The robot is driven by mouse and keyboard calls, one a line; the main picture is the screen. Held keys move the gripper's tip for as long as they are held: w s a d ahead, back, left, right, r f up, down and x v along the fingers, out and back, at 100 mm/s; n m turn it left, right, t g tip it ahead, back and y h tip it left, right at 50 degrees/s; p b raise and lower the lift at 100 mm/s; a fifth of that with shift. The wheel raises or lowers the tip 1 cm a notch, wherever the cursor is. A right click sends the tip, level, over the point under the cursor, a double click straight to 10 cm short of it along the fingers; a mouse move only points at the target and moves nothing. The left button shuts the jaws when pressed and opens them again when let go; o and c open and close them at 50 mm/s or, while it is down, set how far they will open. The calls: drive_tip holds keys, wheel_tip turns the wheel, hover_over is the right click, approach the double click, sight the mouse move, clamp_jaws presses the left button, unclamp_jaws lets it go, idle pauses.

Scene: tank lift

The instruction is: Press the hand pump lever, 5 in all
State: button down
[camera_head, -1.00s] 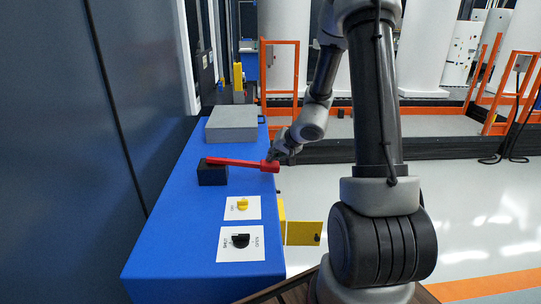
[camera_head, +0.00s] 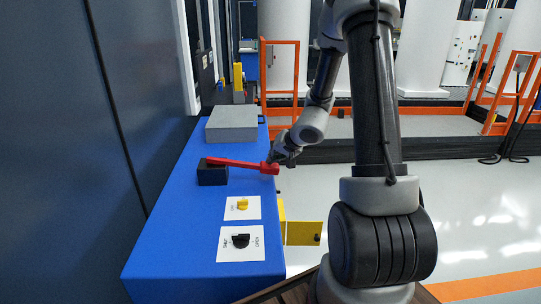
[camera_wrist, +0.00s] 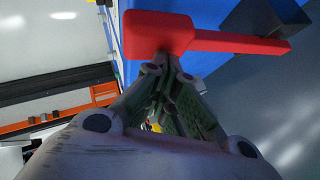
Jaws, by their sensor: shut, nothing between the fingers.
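The red pump lever (camera_head: 240,164) reaches right from a black block (camera_head: 212,174) on the blue cabinet top (camera_head: 180,218). Its thick end lies by the cabinet's right edge. My gripper (camera_head: 272,159) is at that thick end, seen small in the head view. In the wrist view the lever (camera_wrist: 235,41) crosses the top, its wide end just beyond the fingertips of my gripper (camera_wrist: 168,62). The fingers are shut with nothing between them. The tips look close to or touching the lever end; I cannot tell which.
A grey box (camera_head: 231,123) sits behind the lever on the cabinet. A yellow knob (camera_head: 242,204) and a black switch (camera_head: 240,240) on white plates are in front. A dark wall (camera_head: 90,150) stands left. Orange rails (camera_head: 282,75) stand behind; open floor lies right.

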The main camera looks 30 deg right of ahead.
drive_tip(key=shift+r, duration=2.8)
drive_tip(key=shift+r, duration=2.5)
wheel_tip(320, 180, up, 4)
drive_tip(key=shift+f, duration=0.1)
drive_tip(key=shift+f, duration=4.45)
